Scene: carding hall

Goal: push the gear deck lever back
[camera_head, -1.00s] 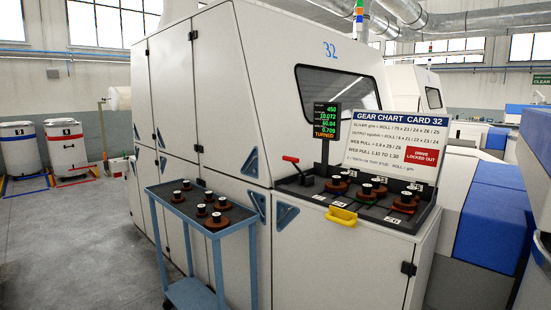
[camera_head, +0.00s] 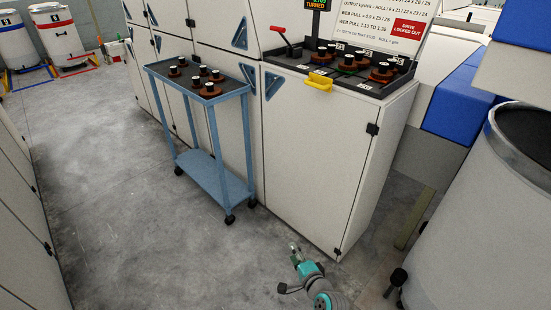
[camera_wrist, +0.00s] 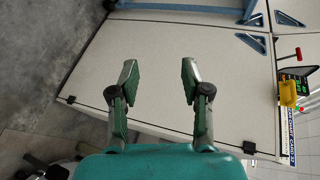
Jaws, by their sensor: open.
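The gear deck lever (camera_head: 281,33) has a red grip and a dark arm. It stands tilted at the left end of the dark gear deck (camera_head: 301,66), on top of the white cabinet. Its red grip (camera_wrist: 298,53) also shows at the right edge of the wrist view. My gripper (camera_wrist: 159,82) is open and empty in front of the white cabinet door. In the head view my arm's end (camera_head: 294,250) is low at the bottom, well below the lever and apart from it.
A yellow handle (camera_head: 319,82) sticks out from the deck's front edge. Several gears stand on the deck, with a chart board (camera_head: 385,25) behind. A blue cart (camera_head: 205,92) with gears stands left of the cabinet. A large grey can (camera_head: 480,220) is at right. Floor at left is clear.

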